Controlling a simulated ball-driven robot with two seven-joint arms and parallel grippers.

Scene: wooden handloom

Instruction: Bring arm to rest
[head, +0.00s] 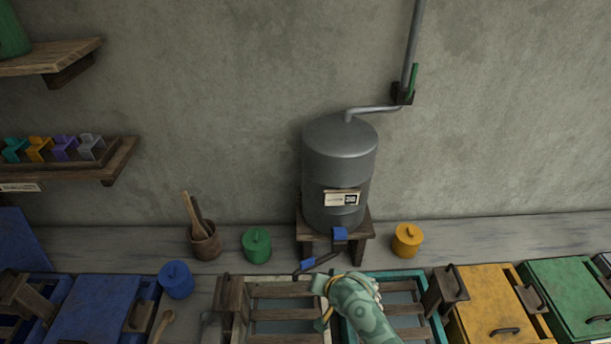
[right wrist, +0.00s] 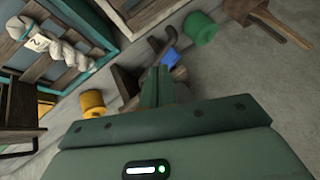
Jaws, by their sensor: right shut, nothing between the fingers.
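My right gripper (head: 322,287) shows in the head view at the bottom middle, above the slatted trough and in front of the grey tank (head: 339,165). Its green patterned arm comes in from the bottom edge. In the right wrist view the gripper's green fingers (right wrist: 160,86) are together with nothing between them. A pale skein (right wrist: 55,42) lies on the slats of a teal-framed trough (right wrist: 92,22) to one side, apart from the fingers. In the head view the arm largely covers that skein. My left gripper is not in view.
A yellow jar (head: 407,240), green jar (head: 256,245) and blue jar (head: 176,280) stand around the tank's wooden stand (head: 364,226). A cup of wooden tools (head: 204,241) is at left. Lidded blue (head: 100,305), yellow (head: 490,300) and green (head: 565,290) bins flank the trough.

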